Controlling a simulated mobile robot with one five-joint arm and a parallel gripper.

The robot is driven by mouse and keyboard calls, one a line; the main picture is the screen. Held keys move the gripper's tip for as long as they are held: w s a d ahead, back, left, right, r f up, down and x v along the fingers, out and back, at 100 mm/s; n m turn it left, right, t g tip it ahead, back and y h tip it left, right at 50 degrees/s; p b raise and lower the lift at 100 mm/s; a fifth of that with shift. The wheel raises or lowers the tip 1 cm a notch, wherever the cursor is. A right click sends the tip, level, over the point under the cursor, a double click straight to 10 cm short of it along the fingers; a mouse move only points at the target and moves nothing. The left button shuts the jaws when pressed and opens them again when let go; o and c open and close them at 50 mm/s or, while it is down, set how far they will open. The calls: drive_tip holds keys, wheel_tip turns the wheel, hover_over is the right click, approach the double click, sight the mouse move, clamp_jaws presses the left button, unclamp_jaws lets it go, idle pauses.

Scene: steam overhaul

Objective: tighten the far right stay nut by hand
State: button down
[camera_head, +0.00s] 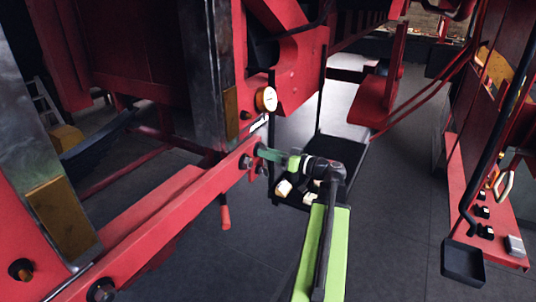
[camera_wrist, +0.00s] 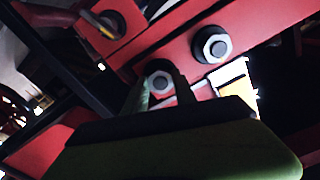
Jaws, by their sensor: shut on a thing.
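The stay nut between my fingers (camera_wrist: 160,82) is a pale hex nut with a grey stud end on a dark washer, set on a red beam. My gripper (camera_head: 264,152) reaches in from the right to the far end of the red beam (camera_head: 180,212). In the wrist view my gripper (camera_wrist: 163,88) has one finger on each side of this nut and is shut on it; the fingers hide part of its sides. In the head view my fingers cover the nut.
Another hex nut (camera_wrist: 212,45) sits close by on the red beam. A round white gauge (camera_head: 266,99) is just above my gripper. A black tray (camera_head: 345,142) with pale pieces is behind my arm. A red bench (camera_head: 470,215) stands at right, with a small black tray (camera_head: 463,262) near it.

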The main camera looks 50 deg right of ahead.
drive_tip(key=shift+m, duration=0.3)
drive_tip(key=m, duration=1.9)
drive_tip(key=shift+a+r, duration=0.1)
drive_tip(key=shift+r, duration=0.05)
drive_tip(key=shift+m, duration=0.3)
idle(0.4)
drive_tip(key=c, duration=1)
unclamp_jaws()
drive_tip(key=shift+s, duration=0.1)
